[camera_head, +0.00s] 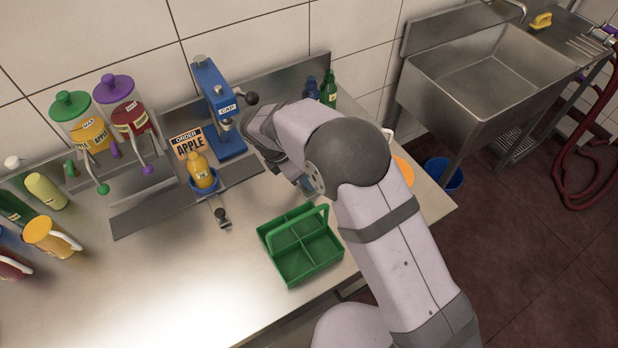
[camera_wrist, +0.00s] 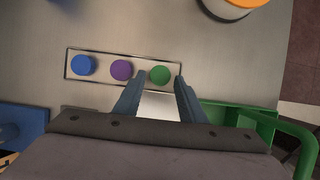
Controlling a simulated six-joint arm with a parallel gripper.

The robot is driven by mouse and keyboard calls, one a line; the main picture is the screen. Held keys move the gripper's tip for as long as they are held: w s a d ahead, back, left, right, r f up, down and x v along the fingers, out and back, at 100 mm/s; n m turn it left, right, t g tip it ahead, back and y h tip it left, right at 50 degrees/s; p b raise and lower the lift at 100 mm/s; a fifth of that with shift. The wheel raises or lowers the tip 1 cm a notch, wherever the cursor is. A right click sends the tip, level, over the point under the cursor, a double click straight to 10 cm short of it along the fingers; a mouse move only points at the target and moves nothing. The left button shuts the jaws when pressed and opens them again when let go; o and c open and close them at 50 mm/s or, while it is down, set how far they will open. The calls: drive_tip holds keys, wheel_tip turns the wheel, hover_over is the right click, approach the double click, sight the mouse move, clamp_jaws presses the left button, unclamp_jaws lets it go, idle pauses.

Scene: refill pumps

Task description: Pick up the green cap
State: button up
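In the wrist view, the green cap (camera_wrist: 160,75) sits at the right end of a shallow metal tray (camera_wrist: 95,56). A purple cap (camera_wrist: 122,70) and a blue cap (camera_wrist: 83,65) lie to its left in the same tray. My gripper (camera_wrist: 160,80) is open, with its two fingers apart and nothing between them.
A green divided carrier (camera_head: 300,245) stands near my arm. The blue cap press (camera_head: 218,105) stands at the back, and a yellow bottle (camera_head: 201,170) sits in a blue holder (camera_head: 203,186) beside the apple order sign (camera_head: 189,143). Juice dispensers (camera_head: 78,122) stand left.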

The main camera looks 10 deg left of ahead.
drive_tip(key=shift+x, duration=0.95)
drive_tip(key=c, duration=0.6)
drive_tip(key=shift+r, duration=0.2)
